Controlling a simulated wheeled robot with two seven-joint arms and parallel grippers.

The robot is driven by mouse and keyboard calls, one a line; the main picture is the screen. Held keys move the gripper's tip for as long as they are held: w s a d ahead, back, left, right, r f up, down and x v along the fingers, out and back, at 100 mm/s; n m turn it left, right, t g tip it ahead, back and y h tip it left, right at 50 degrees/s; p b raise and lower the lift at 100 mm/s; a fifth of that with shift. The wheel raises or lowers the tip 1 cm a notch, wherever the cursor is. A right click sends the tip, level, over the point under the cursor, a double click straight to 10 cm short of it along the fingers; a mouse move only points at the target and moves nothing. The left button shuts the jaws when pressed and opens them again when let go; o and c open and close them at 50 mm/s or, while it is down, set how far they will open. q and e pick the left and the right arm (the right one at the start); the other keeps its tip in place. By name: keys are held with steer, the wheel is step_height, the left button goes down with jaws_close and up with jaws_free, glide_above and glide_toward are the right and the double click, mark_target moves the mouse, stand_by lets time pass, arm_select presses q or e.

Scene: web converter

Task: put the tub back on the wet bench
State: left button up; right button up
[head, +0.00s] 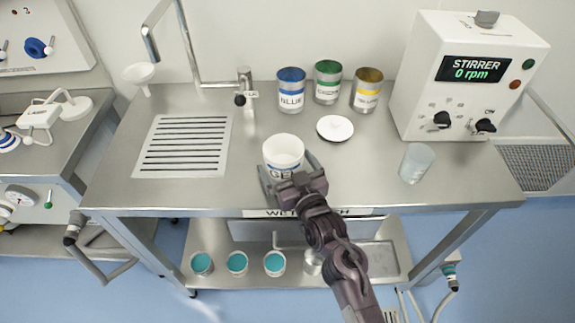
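A white tub (284,147) with a partly covered label, on which blue shows, is at the middle of the steel wet bench (225,193), near its front edge. My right gripper (287,168) comes from the front, with one finger at each side of the tub. The fingers lie close to its walls; whether they press on it is unclear. The gripper hides the tub's lower front, so I cannot tell whether its base touches the bench top. My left gripper is not in view.
Blue (290,98), green (327,86) and yellow (367,97) labelled cans stand behind, near a white round dish (335,128). The stirrer (462,80) and a translucent beaker (416,163) are right. A drain grille (183,147) and tap (244,90) are left.

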steer(key=shift+r, duration=0.3)
steer(key=b+v, duration=0.1)
steer(key=v, duration=1.1)
steer(key=shift+b, duration=0.3)
